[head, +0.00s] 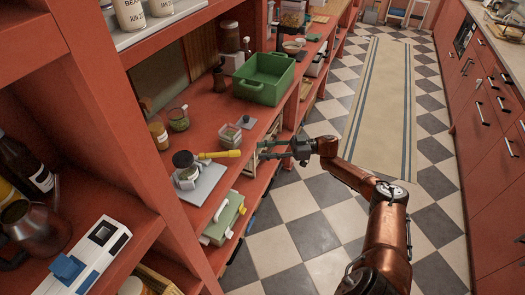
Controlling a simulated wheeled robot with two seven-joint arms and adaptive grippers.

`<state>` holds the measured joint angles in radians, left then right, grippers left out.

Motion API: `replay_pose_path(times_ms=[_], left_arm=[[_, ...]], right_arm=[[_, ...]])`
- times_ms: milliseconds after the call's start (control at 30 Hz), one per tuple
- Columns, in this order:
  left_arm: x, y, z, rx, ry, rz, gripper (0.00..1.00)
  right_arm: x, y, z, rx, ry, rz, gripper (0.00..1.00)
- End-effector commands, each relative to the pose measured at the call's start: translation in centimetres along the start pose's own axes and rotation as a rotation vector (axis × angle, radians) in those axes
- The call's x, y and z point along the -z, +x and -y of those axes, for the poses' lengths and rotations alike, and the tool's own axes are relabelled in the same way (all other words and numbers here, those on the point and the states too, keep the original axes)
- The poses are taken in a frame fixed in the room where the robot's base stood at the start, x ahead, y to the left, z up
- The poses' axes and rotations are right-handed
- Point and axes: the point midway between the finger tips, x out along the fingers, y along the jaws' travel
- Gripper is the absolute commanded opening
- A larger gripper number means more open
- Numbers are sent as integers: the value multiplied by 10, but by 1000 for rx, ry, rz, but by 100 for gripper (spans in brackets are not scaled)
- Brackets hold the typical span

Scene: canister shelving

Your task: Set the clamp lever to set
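The clamp lever (222,154) has a yellow handle that sticks out to the right over the red shelf. It joins a small clamp fixture on a grey base plate (205,184), beside a round dark-topped jar (184,161). My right gripper (260,149) reaches in from the right, its fingers pointing left at the handle's free end. The fingers look spread apart, with a small gap between them and the handle tip. Nothing shows between them. My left gripper is out of view.
A small clear container (230,136) and a grey block (246,122) sit just behind the lever. A green crate (263,79) stands farther back. A jar with green contents (178,119) is at the left. A green-and-white case (223,219) is on the shelf below.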

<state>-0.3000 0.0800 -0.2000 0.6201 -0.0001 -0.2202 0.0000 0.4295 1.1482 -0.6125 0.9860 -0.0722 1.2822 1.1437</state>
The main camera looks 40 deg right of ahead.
Motion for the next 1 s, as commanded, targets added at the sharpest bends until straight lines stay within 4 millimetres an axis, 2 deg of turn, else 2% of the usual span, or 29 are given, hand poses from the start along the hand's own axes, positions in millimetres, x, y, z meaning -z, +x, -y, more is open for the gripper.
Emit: replay_pose_path(times_ms=[133,200,267,433,533,633,767,900,1000], left_arm=[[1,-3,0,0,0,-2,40],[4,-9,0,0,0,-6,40],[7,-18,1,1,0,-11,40],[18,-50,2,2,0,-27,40],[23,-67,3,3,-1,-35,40],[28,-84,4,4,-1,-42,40],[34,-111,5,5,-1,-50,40],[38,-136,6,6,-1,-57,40],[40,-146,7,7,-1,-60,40]], right_arm=[[-2,4,3,0,-12,-3,28],[-8,13,11,-7,-53,-9,23],[-16,26,23,-19,-115,-18,19],[-37,67,66,-104,-389,-30,7],[-43,84,88,-174,-560,-16,0],[-42,94,109,-258,-735,21,0],[-31,93,132,-396,-991,129,0],[-15,71,146,-530,-1247,325,0],[-8,51,151,-582,-1372,465,0]])
